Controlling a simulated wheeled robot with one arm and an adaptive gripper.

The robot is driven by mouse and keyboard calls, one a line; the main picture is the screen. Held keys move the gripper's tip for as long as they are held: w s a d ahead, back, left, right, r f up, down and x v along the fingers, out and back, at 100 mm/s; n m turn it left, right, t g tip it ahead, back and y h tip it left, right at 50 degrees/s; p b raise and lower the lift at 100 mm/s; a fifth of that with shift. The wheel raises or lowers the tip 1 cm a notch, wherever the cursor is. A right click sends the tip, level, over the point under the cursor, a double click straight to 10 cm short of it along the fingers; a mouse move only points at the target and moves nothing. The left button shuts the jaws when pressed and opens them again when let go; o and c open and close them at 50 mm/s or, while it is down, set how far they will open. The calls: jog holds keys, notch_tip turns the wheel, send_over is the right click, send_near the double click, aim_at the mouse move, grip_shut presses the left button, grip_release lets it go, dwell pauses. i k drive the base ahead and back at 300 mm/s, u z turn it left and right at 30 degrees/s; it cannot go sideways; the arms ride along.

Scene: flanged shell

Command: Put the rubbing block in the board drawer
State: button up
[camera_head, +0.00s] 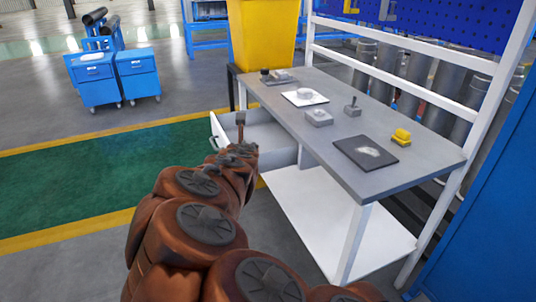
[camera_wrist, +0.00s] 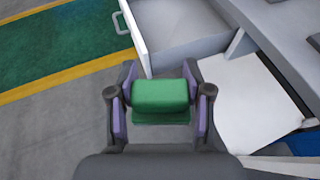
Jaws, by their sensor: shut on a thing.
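My gripper (camera_wrist: 160,102) is shut on a green block (camera_wrist: 160,95), which looks like the rubbing block. The block sits between the two fingers in the wrist view. The board drawer (camera_head: 222,143) is white and pulled open under the left end of the grey table. Its front panel (camera_wrist: 135,40) and handle (camera_wrist: 122,22) show at the top of the wrist view, beyond the block. In the head view my gripper (camera_head: 240,122) overlaps the open drawer, and the block cannot be made out there. The visible part of the drawer floor (camera_wrist: 180,18) looks bare.
The grey table (camera_head: 335,100) holds a yellow block (camera_head: 401,136), a dark board (camera_head: 365,152), a stamp-like tool (camera_head: 352,108) and other small items. A white lower shelf (camera_head: 320,220) lies below. A yellow bin (camera_head: 265,35) stands behind.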

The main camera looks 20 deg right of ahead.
aim_at(251, 139)
jog(key=u, duration=0.95)
jog(key=i, duration=1.5)
jog(key=z, duration=0.8)
